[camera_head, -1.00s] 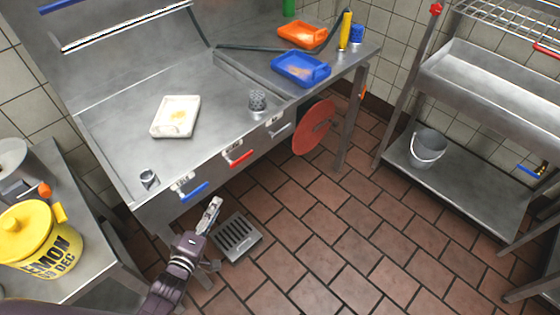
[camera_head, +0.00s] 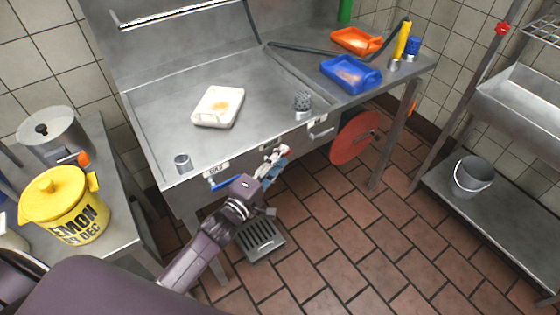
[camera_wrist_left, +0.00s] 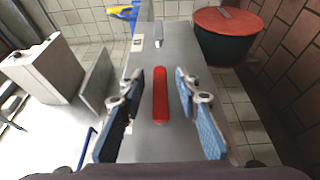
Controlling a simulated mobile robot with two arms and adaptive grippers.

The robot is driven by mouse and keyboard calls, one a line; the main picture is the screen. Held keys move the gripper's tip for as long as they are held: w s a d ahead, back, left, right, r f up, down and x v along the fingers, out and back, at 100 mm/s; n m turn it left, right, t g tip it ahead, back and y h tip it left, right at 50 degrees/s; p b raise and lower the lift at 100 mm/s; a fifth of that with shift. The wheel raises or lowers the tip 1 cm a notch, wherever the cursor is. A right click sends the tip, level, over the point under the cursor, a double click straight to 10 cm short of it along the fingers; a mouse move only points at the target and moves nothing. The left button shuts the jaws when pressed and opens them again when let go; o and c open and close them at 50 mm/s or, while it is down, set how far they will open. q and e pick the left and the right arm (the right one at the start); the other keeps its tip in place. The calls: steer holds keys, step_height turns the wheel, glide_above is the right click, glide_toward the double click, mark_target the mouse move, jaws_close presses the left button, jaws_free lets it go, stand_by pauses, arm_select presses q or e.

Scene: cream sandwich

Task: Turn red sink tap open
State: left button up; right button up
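The red tap handle (camera_wrist_left: 160,96) is a long rounded bar on the front of the steel sink unit. In the left wrist view it lies between the two fingers of my left gripper (camera_wrist_left: 160,88), with a gap on each side. The fingers have blue pads and are open. In the head view my left gripper (camera_head: 274,160) is at the sink's front panel, right of the blue handle (camera_head: 227,182), and mostly hides the red one. The handle's depth relative to the fingertips is hard to tell. My right gripper is not in view.
A white tray (camera_head: 217,107) lies on the sink top; blue (camera_head: 350,74) and orange (camera_head: 355,41) trays stand to its right. A round red lid (camera_head: 354,138) is beneath the counter at right. A yellow pot (camera_head: 62,205) stands on the left table.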

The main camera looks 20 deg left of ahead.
arm_select(q)
jaws_close()
stand_by(0.3)
